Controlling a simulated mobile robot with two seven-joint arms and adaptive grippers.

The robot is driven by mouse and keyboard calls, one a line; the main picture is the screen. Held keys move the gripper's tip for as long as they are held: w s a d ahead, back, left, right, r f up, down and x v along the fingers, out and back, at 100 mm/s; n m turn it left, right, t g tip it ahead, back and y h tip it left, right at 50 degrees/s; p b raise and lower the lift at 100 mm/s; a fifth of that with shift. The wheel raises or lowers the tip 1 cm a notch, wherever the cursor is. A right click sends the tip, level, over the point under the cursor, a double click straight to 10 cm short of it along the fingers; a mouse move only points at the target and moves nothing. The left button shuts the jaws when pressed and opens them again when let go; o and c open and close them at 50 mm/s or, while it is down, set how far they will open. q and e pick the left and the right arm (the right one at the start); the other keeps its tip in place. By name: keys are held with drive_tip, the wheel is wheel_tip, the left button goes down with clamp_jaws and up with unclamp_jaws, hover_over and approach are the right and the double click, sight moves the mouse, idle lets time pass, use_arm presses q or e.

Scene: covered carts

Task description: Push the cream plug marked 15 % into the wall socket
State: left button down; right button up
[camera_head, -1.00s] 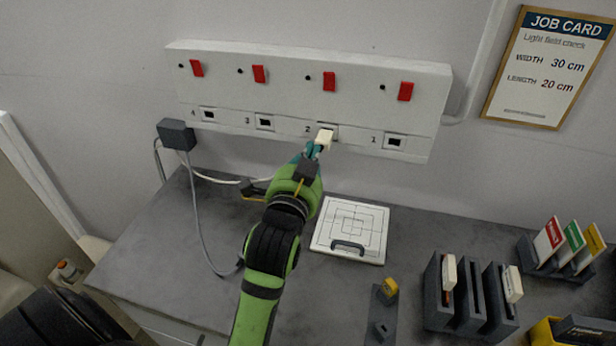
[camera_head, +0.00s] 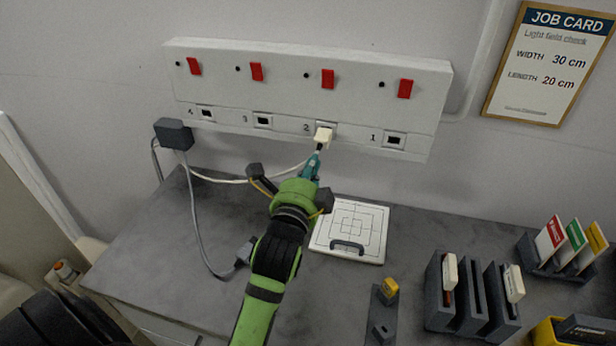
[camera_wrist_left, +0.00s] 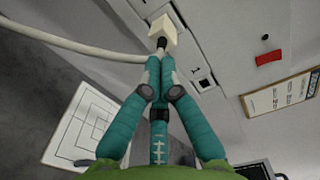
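The cream plug (camera_head: 323,136) is at socket 2 (camera_head: 331,127) on the white wall panel, its body standing out from the panel face. Any mark on it is too small to read. In the left wrist view the plug (camera_wrist_left: 165,29) shows with its dark neck toward my fingers. My left gripper (camera_head: 316,158) is just below and in front of the plug. Its teal fingers are together in the left wrist view (camera_wrist_left: 155,62), tips at the end of the neck, with no clear hold on the plug body. My right gripper is out of view.
Sockets 1 (camera_head: 395,139), 3 (camera_head: 262,121) and 4 (camera_head: 206,113) are empty. A dark grey plug block (camera_head: 174,134) hangs at the panel's left end. A white gridded plate (camera_head: 352,229) lies below the panel. Dark holders (camera_head: 470,295) stand at right.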

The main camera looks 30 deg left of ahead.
use_arm(q)
drive_tip(key=shift+x, duration=0.9)
drive_tip(key=shift+w+a, duration=0.15)
drive_tip(key=shift+w, duration=0.25)
drive_tip(key=shift+s, duration=0.1)
drive_tip(key=shift+s+p, duration=0.45)
drive_tip(key=shift+p, duration=0.15)
drive_tip(key=shift+p+v, duration=0.3)
drive_tip(key=shift+v, duration=0.75)
drive_tip(key=v, duration=0.7)
drive_tip(key=shift+s+d, duration=0.15)
drive_tip(key=shift+d, duration=0.05)
